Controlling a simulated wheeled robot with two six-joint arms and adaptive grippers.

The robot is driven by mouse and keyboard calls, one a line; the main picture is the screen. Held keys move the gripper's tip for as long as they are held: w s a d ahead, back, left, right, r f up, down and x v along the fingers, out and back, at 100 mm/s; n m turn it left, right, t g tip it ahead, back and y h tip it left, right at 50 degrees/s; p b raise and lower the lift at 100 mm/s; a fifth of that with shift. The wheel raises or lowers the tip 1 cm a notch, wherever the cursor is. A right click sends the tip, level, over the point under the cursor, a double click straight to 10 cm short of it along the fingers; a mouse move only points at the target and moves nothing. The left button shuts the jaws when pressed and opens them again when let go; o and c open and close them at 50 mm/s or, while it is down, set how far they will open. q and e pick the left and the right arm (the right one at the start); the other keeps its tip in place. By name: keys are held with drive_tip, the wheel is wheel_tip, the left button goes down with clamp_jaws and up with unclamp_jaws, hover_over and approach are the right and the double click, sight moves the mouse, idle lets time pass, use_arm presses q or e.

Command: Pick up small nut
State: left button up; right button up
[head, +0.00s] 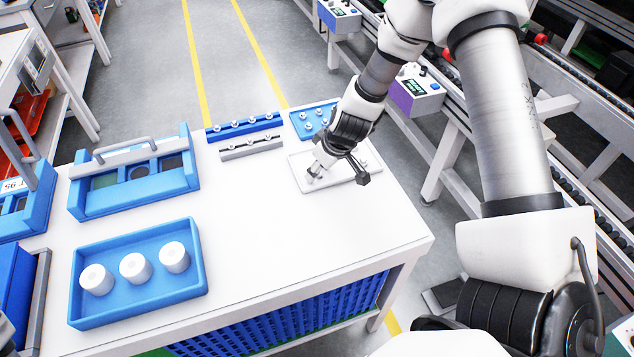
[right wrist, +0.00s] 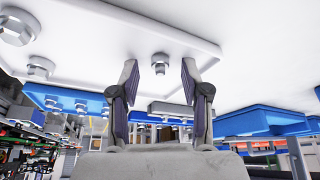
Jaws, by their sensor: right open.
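A white plate (head: 296,172) lies near the far right of the table and holds metal nuts of different sizes. In the right wrist view the plate (right wrist: 95,40) is seen from an upturned angle. The small nut (right wrist: 160,61) shows between the tips of my right gripper (right wrist: 158,76), with a gap on both sides. The larger nuts (right wrist: 17,27) (right wrist: 40,67) are to the left there. In the head view my right gripper (head: 338,167) is low over the plate, open and empty, and hides part of it. My left gripper is not in view.
A blue plate (head: 305,128) with several bolts is just behind the white plate. Blue and grey racks (head: 250,147) stand to its left. A blue tray (head: 200,262) with white cylinders is at front left. The front right of the table is clear.

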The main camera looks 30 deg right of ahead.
drive_tip(key=shift+s, duration=0.15)
drive_tip(key=shift+c, duration=0.4)
clamp_jaws()
